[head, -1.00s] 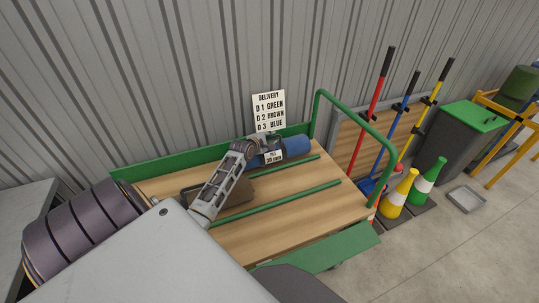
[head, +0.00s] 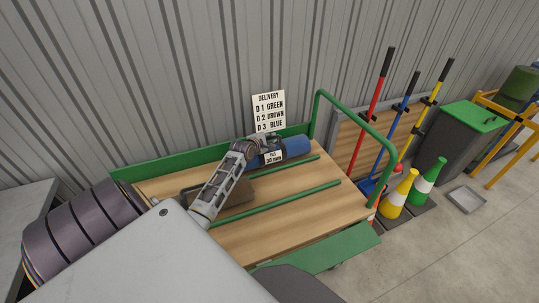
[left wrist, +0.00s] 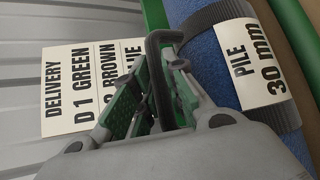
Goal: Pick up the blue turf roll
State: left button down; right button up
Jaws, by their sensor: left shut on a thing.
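The blue turf roll (head: 297,146) lies at the back right of the cart's wooden deck, with a dark band and a white label reading "PILE 30 mm" (left wrist: 258,62). In the left wrist view the blue roll (left wrist: 203,47) is at the right, partly hidden by the band and my gripper. My left gripper (left wrist: 158,85) is shut on a dark bent handle (left wrist: 160,50) beside the roll. In the head view my left gripper (head: 262,145) covers the left part of the blue roll. My right gripper is not in view.
The cart has green rails (head: 290,204) and a tall green push handle (head: 352,112). A delivery sign (head: 268,111) stands behind. Cones (head: 398,194) and long-handled tools stand right. The front deck is clear.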

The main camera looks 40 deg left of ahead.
pick_arm(q)
jog(key=shift+r, duration=0.15)
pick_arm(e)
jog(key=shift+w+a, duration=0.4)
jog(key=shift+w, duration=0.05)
pick_arm(q)
jog(key=shift+r, duration=0.1)
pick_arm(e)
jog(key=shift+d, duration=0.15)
pick_arm(q)
jog(key=shift+w+a+r, duration=0.1)
jog(key=shift+r, duration=0.4)
notch_tip(320, 180, up, 7)
jog(key=shift+r+p, duration=0.1)
jog(key=shift+p, duration=0.45)
jog(key=shift+r, duration=0.8)
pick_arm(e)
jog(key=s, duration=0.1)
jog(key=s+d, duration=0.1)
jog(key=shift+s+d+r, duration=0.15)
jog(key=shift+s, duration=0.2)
